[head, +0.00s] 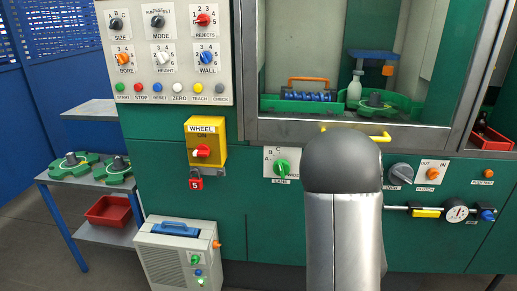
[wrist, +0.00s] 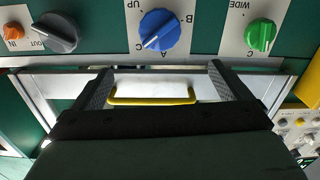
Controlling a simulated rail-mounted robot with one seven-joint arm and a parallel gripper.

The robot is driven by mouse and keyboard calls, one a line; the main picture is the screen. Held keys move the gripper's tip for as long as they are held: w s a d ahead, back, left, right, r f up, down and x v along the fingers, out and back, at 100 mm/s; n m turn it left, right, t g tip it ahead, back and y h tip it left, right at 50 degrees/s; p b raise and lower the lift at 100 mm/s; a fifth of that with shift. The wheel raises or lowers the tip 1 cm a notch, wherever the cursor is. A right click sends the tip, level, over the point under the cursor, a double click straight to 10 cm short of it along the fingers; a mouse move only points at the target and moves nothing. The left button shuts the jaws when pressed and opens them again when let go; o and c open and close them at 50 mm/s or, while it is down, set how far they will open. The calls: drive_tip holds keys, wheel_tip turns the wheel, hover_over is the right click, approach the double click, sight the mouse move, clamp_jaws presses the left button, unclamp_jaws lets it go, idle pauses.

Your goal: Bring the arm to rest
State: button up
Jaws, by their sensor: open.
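My gripper (wrist: 162,69) is open, with its two fingers spread apart in the wrist view. The yellow handle (wrist: 152,98) of the window door shows between the fingers. The fingers look apart from it, and I cannot tell how far away it is in depth. In the head view, part of the same yellow handle (head: 372,134) shows beside the dark rounded top of my arm. My arm stands upright in front of the machine there and hides my gripper.
A grey box (head: 178,252) stands on the floor.

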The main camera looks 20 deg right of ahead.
drive_tip(key=s+a+g+y+p, duration=0.2)
drive_tip(key=a+g+y+p, duration=0.45)
drive_tip(key=a, duration=0.95)
drive_tip(key=s+a+r+n+g, duration=0.2)
drive_tip(key=s+a+g, duration=0.2)
drive_tip(key=s+a, duration=0.4)
drive_tip(key=s+a+r+n+g+y+p, duration=0.1)
drive_tip(key=s+a+r+n+g, duration=0.1)
drive_tip(key=s+a+g, duration=0.3)
drive_tip(key=s+a+r, duration=0.1)
drive_tip(key=s+a, duration=0.2)
drive_tip(key=s, duration=0.3)
drive_tip(key=shift+r, duration=0.35)
drive_tip(key=shift+g, duration=0.25)
